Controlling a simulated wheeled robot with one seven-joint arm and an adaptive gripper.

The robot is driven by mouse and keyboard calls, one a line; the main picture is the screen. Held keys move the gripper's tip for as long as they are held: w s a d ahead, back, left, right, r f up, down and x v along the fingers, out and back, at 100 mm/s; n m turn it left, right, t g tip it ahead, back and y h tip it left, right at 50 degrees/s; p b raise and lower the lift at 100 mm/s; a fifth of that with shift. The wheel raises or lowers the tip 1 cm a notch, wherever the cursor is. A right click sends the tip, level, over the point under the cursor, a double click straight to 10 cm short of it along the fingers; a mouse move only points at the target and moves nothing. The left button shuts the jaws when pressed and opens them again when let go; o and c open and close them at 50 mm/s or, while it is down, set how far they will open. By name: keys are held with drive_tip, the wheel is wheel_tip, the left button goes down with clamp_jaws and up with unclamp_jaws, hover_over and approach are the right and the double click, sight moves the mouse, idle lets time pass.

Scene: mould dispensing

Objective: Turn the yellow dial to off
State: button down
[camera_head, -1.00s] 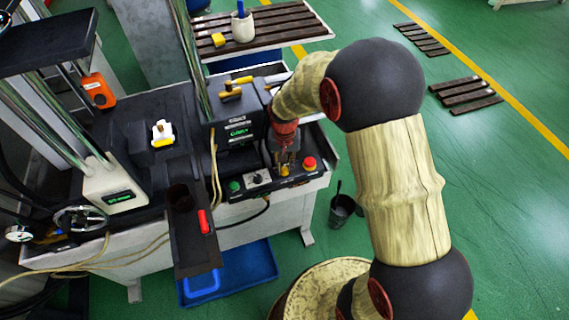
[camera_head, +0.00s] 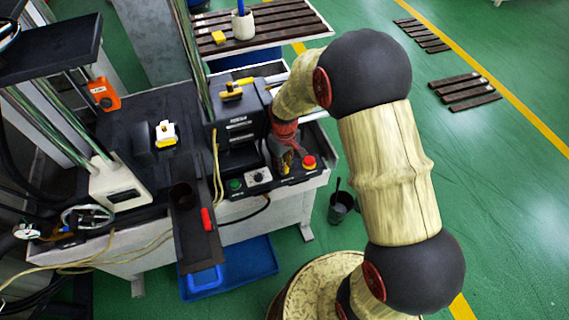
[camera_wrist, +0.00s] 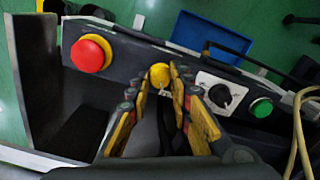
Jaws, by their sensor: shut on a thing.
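The yellow dial (camera_wrist: 159,75) sits on the dark control panel, between the red button and the white-plated black knob in the wrist view. My gripper (camera_wrist: 163,84) has its yellow-and-dark fingers closed around the dial from both sides. In the head view my gripper (camera_head: 285,162) reaches down to the panel just left of the red button, and its fingers hide most of the dial. The dial's pointer mark and any off label cannot be made out.
A red emergency button (camera_wrist: 90,53) on a yellow ring is close beside the fingers. On the other side are a black knob on a white plate (camera_wrist: 222,92) and a green button (camera_wrist: 261,107). A dark machine housing (camera_head: 238,118) stands behind the panel.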

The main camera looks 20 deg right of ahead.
idle(0.3)
drive_tip(key=c, duration=1.6)
unclamp_jaws()
wheel_tip(320, 180, up, 12)
